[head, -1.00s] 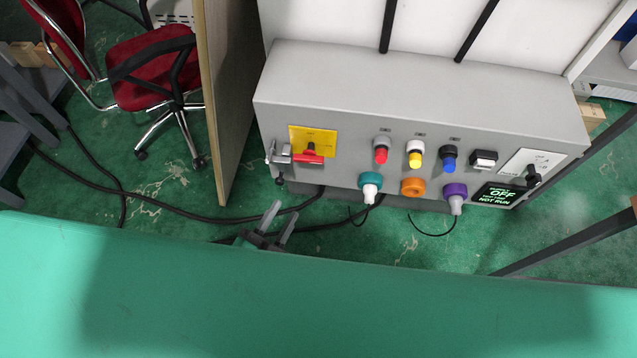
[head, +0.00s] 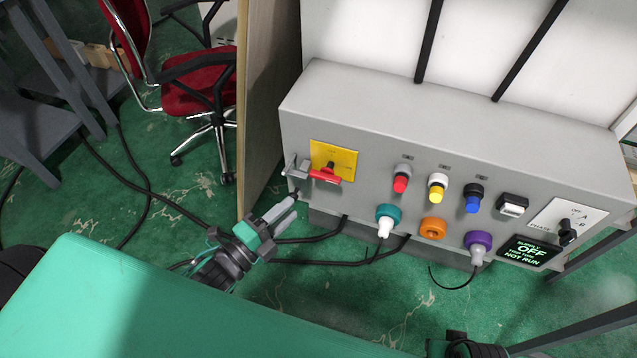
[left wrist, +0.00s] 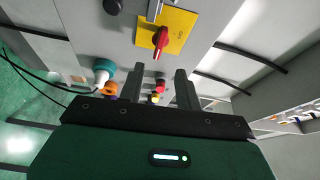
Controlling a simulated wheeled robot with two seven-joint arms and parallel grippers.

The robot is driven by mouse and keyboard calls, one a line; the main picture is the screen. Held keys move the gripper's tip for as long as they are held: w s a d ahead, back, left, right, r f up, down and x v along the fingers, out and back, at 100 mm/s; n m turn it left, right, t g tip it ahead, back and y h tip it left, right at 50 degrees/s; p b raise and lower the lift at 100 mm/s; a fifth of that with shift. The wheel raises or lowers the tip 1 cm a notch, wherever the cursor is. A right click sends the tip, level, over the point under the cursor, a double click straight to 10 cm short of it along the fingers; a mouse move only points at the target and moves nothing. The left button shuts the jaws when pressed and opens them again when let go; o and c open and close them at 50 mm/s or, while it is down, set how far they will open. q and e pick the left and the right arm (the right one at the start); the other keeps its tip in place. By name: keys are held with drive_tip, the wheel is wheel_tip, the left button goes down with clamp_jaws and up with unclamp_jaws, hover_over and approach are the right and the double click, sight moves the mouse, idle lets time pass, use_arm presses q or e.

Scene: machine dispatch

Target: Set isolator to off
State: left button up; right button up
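The isolator is a yellow plate (head: 345,155) with a red handle (head: 325,174) at the left end of the grey control box. The handle lies roughly sideways across the plate's lower part in the head view. In the left wrist view the red handle (left wrist: 160,40) sits on the yellow plate ahead of the fingers. My left gripper (head: 287,203) is below and left of the handle, apart from it. Its two fingers stand apart with nothing between them. A dark part of my right arm shows at the bottom edge of the head view; its fingers are not seen.
A grey metal latch (head: 297,168) sits just left of the handle. The box (head: 400,115) also carries coloured buttons, plugs, a black selector (head: 567,232) and a display (head: 528,252) reading "OFF" and "NOT RUN". A wooden panel (head: 258,110) stands left of the box. Cables lie below.

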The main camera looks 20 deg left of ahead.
sight(322, 180)
use_arm(q)
drive_tip(key=x, duration=1)
drive_tip(key=shift+w+d, duration=0.1)
drive_tip(key=shift+w, duration=0.05)
drive_tip(key=shift+c, duration=0.2)
